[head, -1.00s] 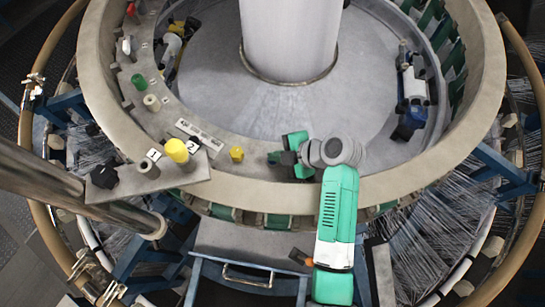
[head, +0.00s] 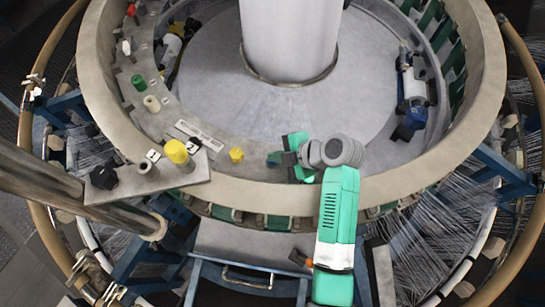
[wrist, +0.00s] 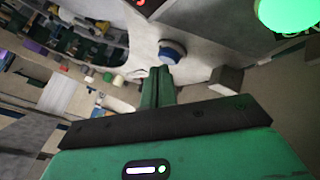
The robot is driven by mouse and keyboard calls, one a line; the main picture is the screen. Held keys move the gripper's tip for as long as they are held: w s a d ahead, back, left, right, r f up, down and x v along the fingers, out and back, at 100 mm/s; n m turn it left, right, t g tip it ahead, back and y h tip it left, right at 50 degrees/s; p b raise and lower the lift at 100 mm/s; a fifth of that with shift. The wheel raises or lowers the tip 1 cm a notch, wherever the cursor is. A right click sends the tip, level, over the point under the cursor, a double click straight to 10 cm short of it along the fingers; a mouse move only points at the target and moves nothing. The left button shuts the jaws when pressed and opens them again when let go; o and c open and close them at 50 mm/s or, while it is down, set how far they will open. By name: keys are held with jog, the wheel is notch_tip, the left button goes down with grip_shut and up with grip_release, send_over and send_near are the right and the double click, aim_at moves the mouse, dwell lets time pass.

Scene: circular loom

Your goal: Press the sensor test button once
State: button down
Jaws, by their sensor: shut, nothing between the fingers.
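My gripper (head: 272,158) is shut and empty above the inner side of the ring, fingertips pointing left in the head view. Its closed fingers (wrist: 158,85) show at the middle of the wrist view. A small yellow button (head: 237,155) stands on the panel left of the fingertips, apart from them. A green button (head: 138,82) and a beige one (head: 152,103) are further left. I cannot tell which button is the sensor test button; labels are unreadable.
A bracket with tags 1 and 2 carries a tall yellow cap (head: 176,151) and a black knob (head: 103,178). A lit green dome (wrist: 285,14) is at the wrist view's upper right. The ring's rim (head: 265,195) passes under my arm; a central column (head: 290,40) stands behind.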

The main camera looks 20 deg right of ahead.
jog(key=shift+r, duration=0.55)
jog(key=shift+r, duration=0.1)
jog(key=shift+r+p, duration=1.75)
jog(key=shift+r, duration=0.7)
jog(key=w+a+r+m+t+h+p, duration=0.1)
jog(key=w+a+r+m+t+h, duration=0.15)
jog(key=r, duration=0.75)
jog(key=w+a+r+m+t+h+p, duration=0.1)
jog(key=w+a+r+m+t, duration=0.15)
jog(key=r, duration=0.75)
jog(key=w+a+r+m+t+h+p, duration=0.1)
jog(key=w+r+m+t, duration=0.25)
jog(key=r, duration=0.65)
jog(key=s+a+r+m+t, duration=0.3)
jog(key=s+r, duration=0.2)
jog(key=r, duration=0.5)
jog(key=s+a+r+m+t+h+p, duration=0.1)
jog(key=s+a+r+m+t, duration=0.2)
jog(key=r, duration=0.8)
jog(key=s+a+r+m+t+p, duration=0.1)
jog(key=s+a+r+m+t, duration=0.2)
jog(key=s+r, duration=0.3)
notch_tip(320, 180, up, 4)
jog(key=shift+s+a+r+t, duration=0.15)
jog(key=shift+s+a+t, duration=0.25)
jog(key=shift+a+t, duration=0.05)
